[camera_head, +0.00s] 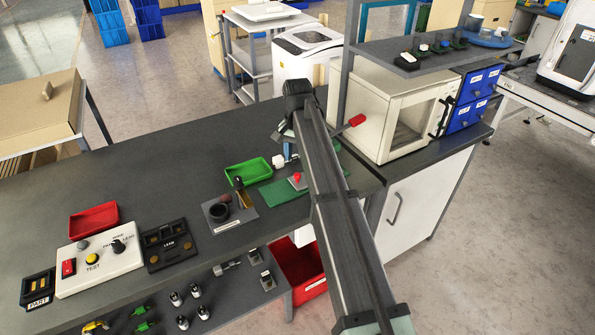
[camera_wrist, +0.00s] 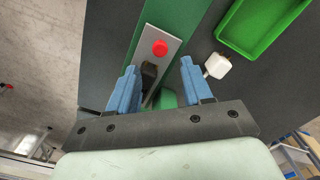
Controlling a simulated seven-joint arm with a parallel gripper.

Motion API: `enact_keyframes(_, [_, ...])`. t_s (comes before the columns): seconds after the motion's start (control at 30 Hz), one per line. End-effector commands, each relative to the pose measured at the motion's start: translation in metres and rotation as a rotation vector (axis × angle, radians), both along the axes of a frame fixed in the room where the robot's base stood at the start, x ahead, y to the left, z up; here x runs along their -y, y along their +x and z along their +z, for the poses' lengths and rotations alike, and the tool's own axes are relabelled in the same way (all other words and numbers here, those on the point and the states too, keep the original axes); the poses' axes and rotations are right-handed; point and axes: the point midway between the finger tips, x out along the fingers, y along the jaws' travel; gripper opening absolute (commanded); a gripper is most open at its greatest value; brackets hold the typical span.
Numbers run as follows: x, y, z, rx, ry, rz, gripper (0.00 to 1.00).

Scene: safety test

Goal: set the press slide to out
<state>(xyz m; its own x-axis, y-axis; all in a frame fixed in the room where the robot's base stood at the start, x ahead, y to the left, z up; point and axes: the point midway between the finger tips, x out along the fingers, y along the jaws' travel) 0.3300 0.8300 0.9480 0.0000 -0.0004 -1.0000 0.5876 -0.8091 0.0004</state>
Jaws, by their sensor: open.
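My gripper (camera_wrist: 159,66) is open, its two blue fingers apart and pointing down over the bench. In the head view my gripper (camera_head: 291,150) is partly hidden by my arm. A grey plate (camera_wrist: 165,62) with a red round knob (camera_wrist: 159,47) lies on a green base (camera_wrist: 195,24). A dark block (camera_wrist: 149,75) on the plate shows between my fingers, nearer the left one; I cannot tell if they touch. The red knob also shows in the head view (camera_head: 297,177), left of my arm. No label tells which part is the press slide or its position.
A white knob-like piece (camera_wrist: 217,66) lies right of my fingers, near a green tray (camera_wrist: 258,22). Left on the bench are a grey plate with a black cup (camera_head: 219,211), a black box (camera_head: 168,244) and a white test panel (camera_head: 98,262). A white oven (camera_head: 385,110) stands right.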

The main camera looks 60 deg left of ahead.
Motion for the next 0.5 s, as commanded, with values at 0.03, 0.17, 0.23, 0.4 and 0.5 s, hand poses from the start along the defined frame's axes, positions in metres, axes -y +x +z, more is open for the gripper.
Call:
enact_keyframes(0.03, [0.001,0.000,-0.010,-0.001,-0.002,0.000,0.50])
enact_keyframes(0.17, [0.001,0.000,-0.031,0.000,-0.001,0.000,0.50])
enact_keyframes(0.23, [0.001,0.000,-0.040,-0.001,-0.001,0.000,0.50])
enact_keyframes(0.4, [0.000,0.000,-0.057,-0.001,-0.001,0.000,0.50])
enact_keyframes(0.5, [0.000,0.000,-0.061,0.000,0.000,0.000,0.50])
